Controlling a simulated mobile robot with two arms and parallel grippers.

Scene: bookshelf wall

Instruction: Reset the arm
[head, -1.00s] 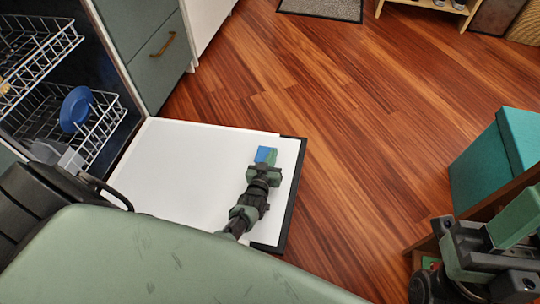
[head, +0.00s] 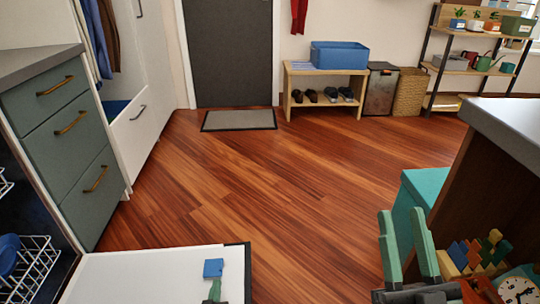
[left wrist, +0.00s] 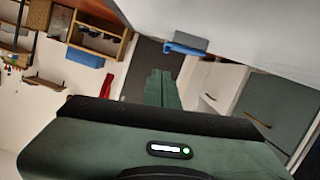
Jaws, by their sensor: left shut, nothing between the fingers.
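My left gripper (head: 213,286) is low in the head view, above the white open dishwasher door. Its green fingers (left wrist: 160,88) are together in the left wrist view, with nothing between them. A small blue square (head: 213,268) shows at its tip in the head view; I cannot tell whether it touches the fingers. My right gripper (head: 406,240) is at the lower right with its two green fingers upright and apart, and it looks empty. Most of both arms is out of the head view.
The dishwasher door (head: 130,275) lies open at the lower left, beside green drawers (head: 70,140). A teal box (head: 405,205) and a dark counter side are close to my right gripper. Toys (head: 480,255) and a clock (head: 518,290) lie at the lower right. The middle floor is clear.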

